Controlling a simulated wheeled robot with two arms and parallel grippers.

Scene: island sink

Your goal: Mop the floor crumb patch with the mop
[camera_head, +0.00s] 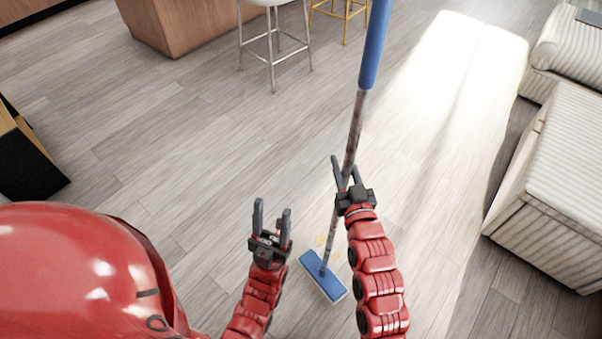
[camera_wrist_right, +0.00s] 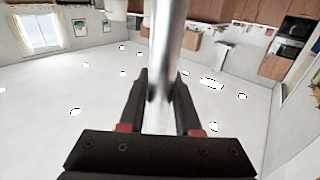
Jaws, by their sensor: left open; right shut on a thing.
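The mop (camera_head: 354,130) stands tilted, with a blue upper handle, a greyish pole and a flat blue head (camera_head: 322,276) on the floor. My right gripper (camera_head: 345,172) is shut on the pole at mid-height. In the right wrist view the pole (camera_wrist_right: 162,70) runs between the two fingers. My left gripper (camera_head: 271,220) is open and empty, to the left of the pole. The crumb patch (camera_head: 321,240) shows as faint yellowish spots on the floor just beyond the mop head, partly hidden by the pole and my right arm.
A wooden island (camera_head: 190,25) and a white stool (camera_head: 272,45) stand at the back. Striped cream seating (camera_head: 565,150) lines the right side. A dark-sided wooden piece (camera_head: 25,155) is at the left. The grey plank floor between them is clear.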

